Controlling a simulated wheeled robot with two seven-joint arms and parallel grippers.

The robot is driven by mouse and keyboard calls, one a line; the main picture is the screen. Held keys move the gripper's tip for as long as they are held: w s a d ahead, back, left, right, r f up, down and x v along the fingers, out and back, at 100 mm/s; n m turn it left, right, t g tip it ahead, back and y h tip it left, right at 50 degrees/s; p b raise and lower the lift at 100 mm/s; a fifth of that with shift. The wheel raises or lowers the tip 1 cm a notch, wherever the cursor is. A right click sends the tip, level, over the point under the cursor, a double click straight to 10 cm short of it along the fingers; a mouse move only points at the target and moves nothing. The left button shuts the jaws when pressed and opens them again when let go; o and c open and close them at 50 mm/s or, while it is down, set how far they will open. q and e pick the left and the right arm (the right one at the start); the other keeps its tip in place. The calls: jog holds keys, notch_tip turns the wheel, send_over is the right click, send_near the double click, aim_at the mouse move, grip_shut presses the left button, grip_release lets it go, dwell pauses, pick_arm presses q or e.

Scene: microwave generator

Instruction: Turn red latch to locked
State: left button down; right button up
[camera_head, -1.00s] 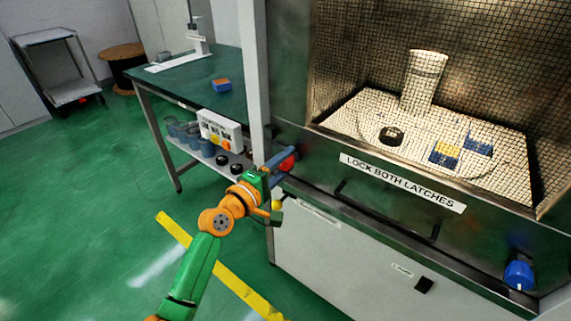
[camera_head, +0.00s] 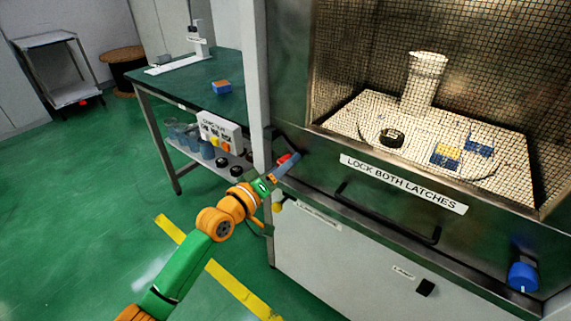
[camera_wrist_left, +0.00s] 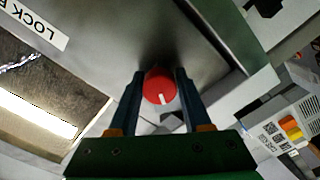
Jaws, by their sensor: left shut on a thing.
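The red latch (camera_wrist_left: 159,88) is a round knob with a white mark, on the metal front of the cabinet. In the left wrist view it sits between the two fingers of my left gripper (camera_wrist_left: 158,84), which is shut on it. The white mark points down in that view. In the head view the red latch (camera_head: 284,158) is mostly hidden behind the fingers of my left gripper (camera_head: 284,166). The blue latch (camera_head: 522,277) is at the right end of the same front, with a small white mark at its bottom. My right gripper is not in view.
A label reading LOCK BOTH LATCHES (camera_head: 403,183) and a dark handle bar (camera_head: 388,213) are on the cabinet front. A pale post (camera_head: 259,85) stands close left of the red latch. A green bench (camera_head: 190,88) and a button box (camera_head: 219,133) are further left.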

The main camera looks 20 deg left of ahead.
pick_arm(q)
jog(key=shift+r+m, duration=0.25)
jog(key=shift+m, duration=0.05)
dwell(0.4)
jog(key=shift+c, duration=1.8)
grip_release()
jog(key=shift+a+f, duration=0.1)
jog(key=shift+s+a+f, duration=0.1)
jog(key=shift+s, duration=0.25)
jog(key=v, duration=0.6)
jog(key=shift+s+a, duration=0.1)
jog(key=shift+s, duration=0.05)
